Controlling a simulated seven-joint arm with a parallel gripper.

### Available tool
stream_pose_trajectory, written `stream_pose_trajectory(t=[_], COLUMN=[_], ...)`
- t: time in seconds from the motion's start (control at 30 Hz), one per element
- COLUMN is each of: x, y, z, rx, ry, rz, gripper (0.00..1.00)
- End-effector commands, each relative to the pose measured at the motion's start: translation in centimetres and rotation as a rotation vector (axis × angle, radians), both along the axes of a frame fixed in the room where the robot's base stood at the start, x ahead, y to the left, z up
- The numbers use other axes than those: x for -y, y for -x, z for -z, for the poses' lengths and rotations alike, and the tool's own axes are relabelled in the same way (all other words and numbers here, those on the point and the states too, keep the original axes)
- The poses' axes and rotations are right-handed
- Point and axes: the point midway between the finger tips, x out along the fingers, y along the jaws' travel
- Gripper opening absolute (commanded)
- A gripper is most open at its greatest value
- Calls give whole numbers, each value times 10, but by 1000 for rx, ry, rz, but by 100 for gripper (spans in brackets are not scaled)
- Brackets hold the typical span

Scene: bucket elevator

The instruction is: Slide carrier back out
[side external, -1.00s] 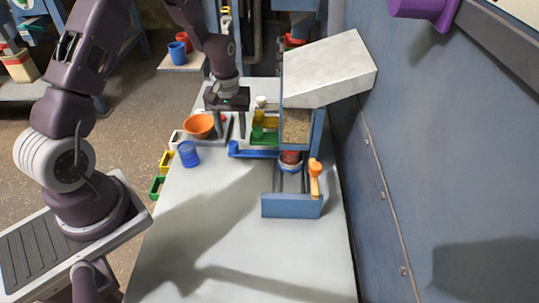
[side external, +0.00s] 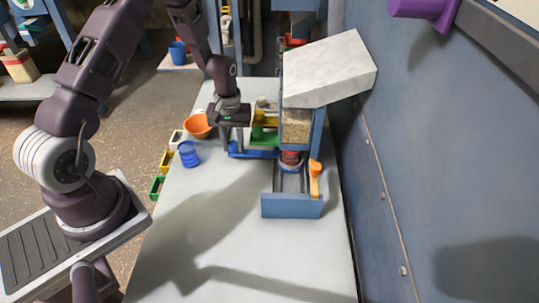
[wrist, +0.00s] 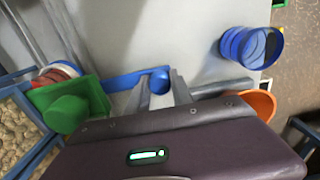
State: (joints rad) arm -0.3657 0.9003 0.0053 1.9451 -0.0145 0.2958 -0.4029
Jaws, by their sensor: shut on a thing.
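My gripper (side external: 234,152) is down at the left end of a blue bar (side external: 262,154), with its fingers closed around the round blue knob there. In the wrist view the knob (wrist: 159,80) sits between the two grey fingers, and the bar runs left from it toward a red cup (wrist: 58,72). In the side view the red cup (side external: 291,157) sits on a blue and white ring at the rails, below the grain-filled hopper (side external: 296,128). The bar appears to be the carrier's handle; the join with the cup is partly hidden by the green part (wrist: 72,104).
A blue-ended rail frame (side external: 291,206) with an orange handle (side external: 315,181) lies in front of the cup. A blue cup (side external: 189,154) and an orange bowl (side external: 198,125) stand left of my gripper. A pale slab (side external: 330,68) overhangs the hopper. The front table is clear.

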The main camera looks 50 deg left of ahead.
Motion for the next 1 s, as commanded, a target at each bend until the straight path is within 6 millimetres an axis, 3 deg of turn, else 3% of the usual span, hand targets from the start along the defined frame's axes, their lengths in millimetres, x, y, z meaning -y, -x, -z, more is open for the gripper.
stream_pose_trajectory(t=[1.0], x=[66], y=[65], z=[0], rx=[-2], ry=[1], rz=[1], gripper=[5])
